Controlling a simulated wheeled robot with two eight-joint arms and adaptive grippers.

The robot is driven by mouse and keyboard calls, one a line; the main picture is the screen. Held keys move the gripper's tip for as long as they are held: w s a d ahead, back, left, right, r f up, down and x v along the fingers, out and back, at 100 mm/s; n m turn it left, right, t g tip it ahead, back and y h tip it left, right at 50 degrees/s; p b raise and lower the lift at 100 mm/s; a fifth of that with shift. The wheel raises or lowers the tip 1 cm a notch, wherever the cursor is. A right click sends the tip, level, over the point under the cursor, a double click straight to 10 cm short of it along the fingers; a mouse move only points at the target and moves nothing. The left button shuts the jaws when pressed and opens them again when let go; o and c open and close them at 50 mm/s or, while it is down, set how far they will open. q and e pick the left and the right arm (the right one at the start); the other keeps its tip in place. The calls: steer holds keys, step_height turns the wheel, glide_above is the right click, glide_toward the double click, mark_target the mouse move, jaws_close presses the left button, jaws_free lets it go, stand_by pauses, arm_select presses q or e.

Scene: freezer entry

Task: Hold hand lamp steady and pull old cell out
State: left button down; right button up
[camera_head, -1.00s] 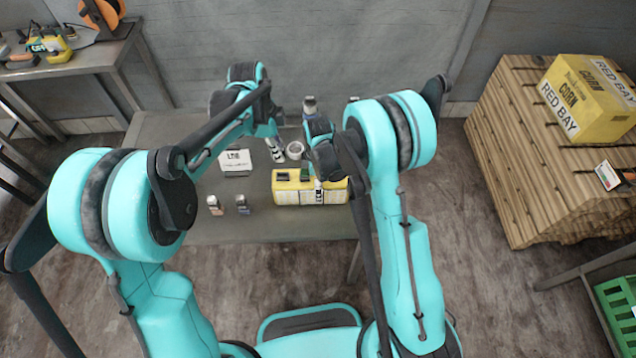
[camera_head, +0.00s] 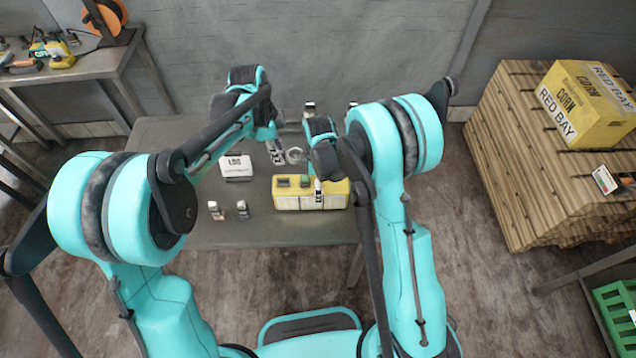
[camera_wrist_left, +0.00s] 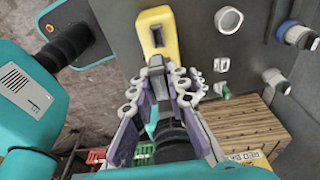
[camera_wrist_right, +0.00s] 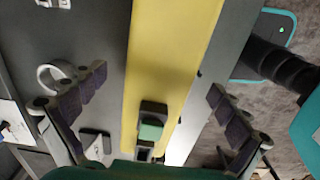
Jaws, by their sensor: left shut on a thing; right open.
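The yellow hand lamp (camera_head: 337,196) lies on the grey table. A green block (camera_wrist_right: 151,131) sits in a dark housing on it. In the left wrist view, the lamp (camera_wrist_left: 153,18) shows above my fingers, with a dark slot. My left gripper (camera_head: 278,152) is over the table, behind the lamp's left part in the head view. It is shut on a small grey thing (camera_wrist_left: 156,84), mostly hidden by the fingers; I cannot tell whether this is the old cell. My right gripper (camera_wrist_right: 160,88) is open over the lamp, one finger on each side of it.
A white labelled box (camera_head: 236,165) lies left of the lamp, a ring (camera_head: 295,155) behind it. Two small items (camera_head: 229,210) stand front left. A bottle (camera_head: 309,109) stands at the back. Stacked pallets (camera_head: 520,180) with a yellow carton (camera_head: 585,105) are at right.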

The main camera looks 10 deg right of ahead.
step_height(320, 180, up, 12)
stand_by(0.6)
stand_by(0.4)
